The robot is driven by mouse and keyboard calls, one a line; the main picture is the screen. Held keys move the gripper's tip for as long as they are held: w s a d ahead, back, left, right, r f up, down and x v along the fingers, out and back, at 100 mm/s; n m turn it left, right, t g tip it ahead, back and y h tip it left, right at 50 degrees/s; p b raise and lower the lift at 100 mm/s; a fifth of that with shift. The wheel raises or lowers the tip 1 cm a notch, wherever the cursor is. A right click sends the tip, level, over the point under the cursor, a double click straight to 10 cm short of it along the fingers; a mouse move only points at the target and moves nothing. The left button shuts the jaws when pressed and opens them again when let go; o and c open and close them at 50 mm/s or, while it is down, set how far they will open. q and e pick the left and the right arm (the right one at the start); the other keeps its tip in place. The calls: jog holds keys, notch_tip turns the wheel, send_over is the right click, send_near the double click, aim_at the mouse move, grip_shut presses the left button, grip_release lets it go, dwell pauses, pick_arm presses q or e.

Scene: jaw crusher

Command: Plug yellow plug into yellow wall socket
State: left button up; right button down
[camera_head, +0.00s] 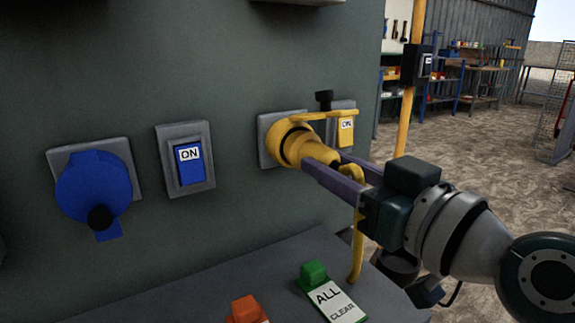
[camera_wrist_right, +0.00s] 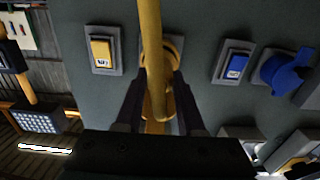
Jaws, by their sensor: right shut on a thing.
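The yellow plug (camera_head: 315,150) is between the fingers of my right gripper (camera_head: 325,176), which is shut on it. The plug points at the yellow wall socket (camera_head: 281,138) and its front meets the socket's round opening; how deep it sits I cannot tell. The socket's yellow lid (camera_head: 312,115) is swung open to the right. In the right wrist view the yellow cable (camera_wrist_right: 151,55) runs upward across the plug and hides much of the socket (camera_wrist_right: 177,45). My right gripper's fingers (camera_wrist_right: 160,105) flank the plug there. My left gripper is not in view.
A yellow switch (camera_head: 345,132) is right of the socket, partly behind the lid. Left are a blue switch (camera_head: 189,165) and a blue covered socket (camera_head: 95,185).

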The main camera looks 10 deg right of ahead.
jog(key=shift+w+a, duration=0.15)
jog(key=shift+w, duration=0.35)
jog(key=shift+c, duration=2.2)
grip_release()
jog(key=shift+s, duration=0.1)
jog(key=shift+v, duration=1.4)
jog(key=shift+p+v, duration=0.4)
jog(key=shift+v, duration=2.6)
